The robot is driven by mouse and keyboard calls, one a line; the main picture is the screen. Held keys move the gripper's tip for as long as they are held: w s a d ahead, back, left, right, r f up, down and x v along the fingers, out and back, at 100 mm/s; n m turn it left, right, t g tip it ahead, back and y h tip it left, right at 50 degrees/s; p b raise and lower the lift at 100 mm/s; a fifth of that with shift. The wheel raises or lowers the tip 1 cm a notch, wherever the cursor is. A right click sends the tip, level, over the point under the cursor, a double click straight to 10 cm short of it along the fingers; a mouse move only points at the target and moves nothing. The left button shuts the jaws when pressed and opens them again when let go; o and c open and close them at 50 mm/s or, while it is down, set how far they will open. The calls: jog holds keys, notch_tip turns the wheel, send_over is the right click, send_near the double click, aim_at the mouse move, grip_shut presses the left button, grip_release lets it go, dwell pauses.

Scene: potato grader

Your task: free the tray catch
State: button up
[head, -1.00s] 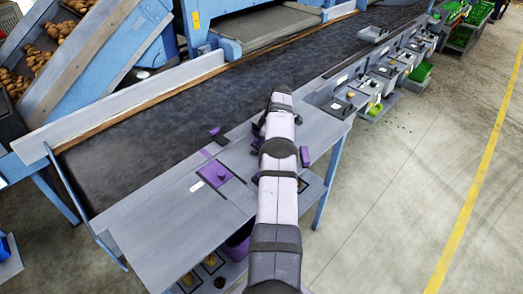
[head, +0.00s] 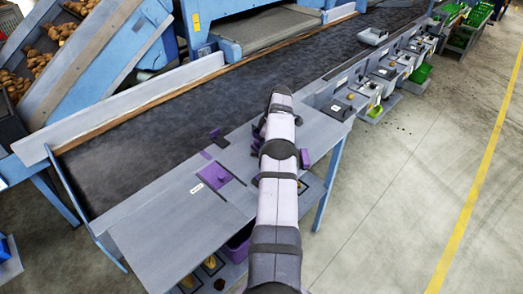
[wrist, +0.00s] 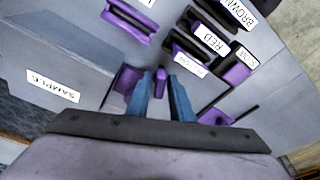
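My gripper (wrist: 160,76) shows in the wrist view as two blue fingers standing apart, pointing at the grey bench top. A small purple piece (wrist: 161,85) shows between the fingertips, with a gap visible on each side. I cannot tell whether this piece is the tray catch, nor how far below the tips it is. Another purple part (wrist: 125,82) is just left of the left finger. In the head view my own arm hides the gripper and the spot under it. A purple part (head: 306,160) shows at the arm's right side.
A purple plate with a knob (head: 214,174) lies on the grey bench (head: 150,220), left of my arm. In the wrist view, a purple handle (wrist: 128,25) and slots labelled RED (wrist: 213,43) and BROWN lie beyond, and a SAMPLE label (wrist: 53,87) is at left. The dark belt (head: 200,110) runs behind.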

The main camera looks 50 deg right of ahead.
jog(key=shift+r+p, duration=1.25)
jog(key=shift+r, duration=1.05)
jog(key=shift+r+p, duration=1.1)
jog(key=shift+p, duration=0.1)
jog(key=shift+f, duration=0.1)
jog(key=shift+f, duration=0.1)
jog(key=shift+f+b, duration=2.65)
jog(key=shift+f, duration=0.8)
jog(key=c, duration=0.4)
jog(key=shift+o, duration=0.2)
